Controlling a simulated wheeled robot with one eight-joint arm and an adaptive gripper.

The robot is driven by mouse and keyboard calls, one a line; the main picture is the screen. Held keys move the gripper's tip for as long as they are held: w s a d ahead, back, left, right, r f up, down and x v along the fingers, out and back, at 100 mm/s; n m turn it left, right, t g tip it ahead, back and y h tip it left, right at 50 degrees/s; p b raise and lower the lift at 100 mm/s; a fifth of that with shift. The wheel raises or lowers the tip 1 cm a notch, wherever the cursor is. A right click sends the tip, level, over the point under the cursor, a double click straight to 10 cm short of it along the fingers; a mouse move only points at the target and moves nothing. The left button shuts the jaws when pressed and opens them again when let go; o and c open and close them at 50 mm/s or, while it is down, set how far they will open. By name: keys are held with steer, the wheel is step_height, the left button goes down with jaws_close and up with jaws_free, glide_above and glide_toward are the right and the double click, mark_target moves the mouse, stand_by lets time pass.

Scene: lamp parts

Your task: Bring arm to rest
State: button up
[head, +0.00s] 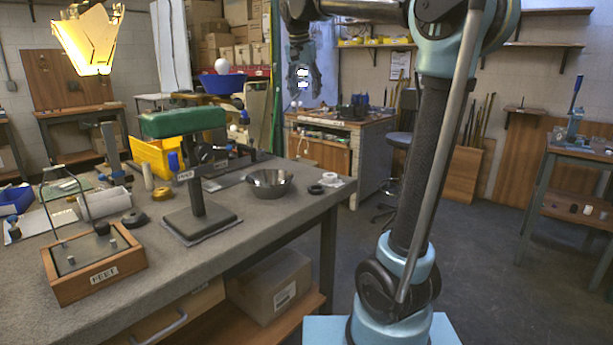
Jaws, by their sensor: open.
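My gripper (300,92) hangs pointing down from the end of my arm in the upper middle of the head view. It is open, and I see nothing held in it. It is small and partly lost against the pale background. My arm rises from its blue base at the lower right, bends at the top and reaches across to the left. The gripper shows above and to the right of the near workbench (75,285), apart from the things on it.
The bench carries a green-topped stand (182,121), a wooden box (93,272) with a wire handle, a metal bowl (269,183) and a yellow bin (153,155). A lit lamp (88,40) hangs upper left. A second bench (348,124) stands behind. Floor right of the near bench is mostly clear.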

steer(key=s+d+f+n+t, duration=0.1)
steer(key=s+d+f+n, duration=0.1)
steer(key=s+d+f, duration=0.65)
steer(key=s+d+f+n+t+y, duration=0.1)
steer(key=s+d+f, duration=0.3)
steer(key=f, duration=0.7)
steer(key=s+d+f+n+t, duration=0.2)
steer(key=s+d+f, duration=0.4)
steer(key=f, duration=0.4)
steer(key=s+d+f+g, duration=0.1)
steer(key=s+f+g, duration=0.4)
steer(key=s+f, duration=0.6)
steer(key=s, duration=0.3)
steer(key=shift+s, duration=0.3)
steer(key=shift+w+f, duration=0.2)
steer(key=shift+w, duration=0.3)
